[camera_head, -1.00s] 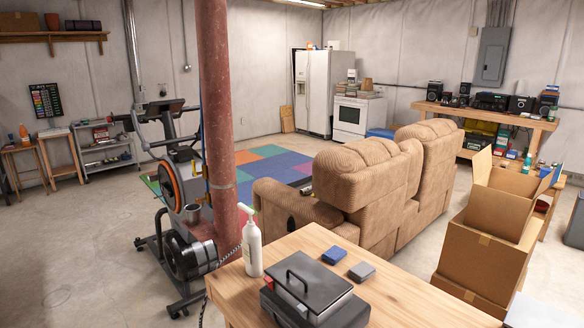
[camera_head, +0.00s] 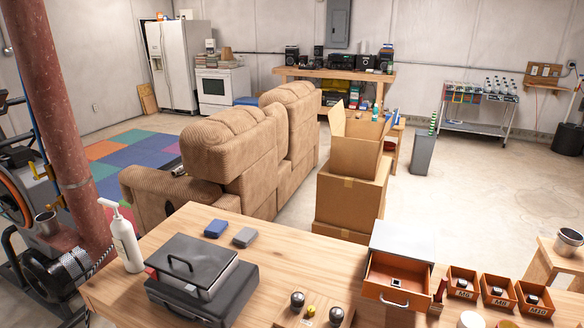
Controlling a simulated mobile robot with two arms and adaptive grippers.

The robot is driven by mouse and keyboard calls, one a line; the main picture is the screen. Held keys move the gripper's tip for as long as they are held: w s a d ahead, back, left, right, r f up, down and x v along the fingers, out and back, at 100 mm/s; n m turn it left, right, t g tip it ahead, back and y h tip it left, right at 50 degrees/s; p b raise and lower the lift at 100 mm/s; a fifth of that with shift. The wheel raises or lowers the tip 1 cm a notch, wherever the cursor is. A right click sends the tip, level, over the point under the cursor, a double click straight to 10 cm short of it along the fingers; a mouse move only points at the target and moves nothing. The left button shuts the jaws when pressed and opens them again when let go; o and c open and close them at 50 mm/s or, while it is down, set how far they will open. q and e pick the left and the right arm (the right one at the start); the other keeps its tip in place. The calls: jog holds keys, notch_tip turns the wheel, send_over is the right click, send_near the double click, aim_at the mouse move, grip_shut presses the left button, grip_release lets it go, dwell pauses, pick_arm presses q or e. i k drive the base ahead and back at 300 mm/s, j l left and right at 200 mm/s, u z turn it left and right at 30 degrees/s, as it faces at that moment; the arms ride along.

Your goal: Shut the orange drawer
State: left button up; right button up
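The orange drawer (camera_head: 398,283) sticks out of the front of a small grey-topped cabinet (camera_head: 402,240) on the wooden workbench, at the lower right of the head view. The drawer is pulled open and its inside shows. It has a small metal handle on its front. Neither of my grippers is in the head view, so their distance from the drawer cannot be seen.
The wooden workbench (camera_head: 180,232) runs along the bottom. It holds a black case (camera_head: 203,290), a white pump bottle (camera_head: 126,240) and several orange bins (camera_head: 497,292) right of the drawer. Cardboard boxes (camera_head: 350,200) stand behind it.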

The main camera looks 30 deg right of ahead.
aim_at(397, 282)
jog(key=z, duration=1.55)
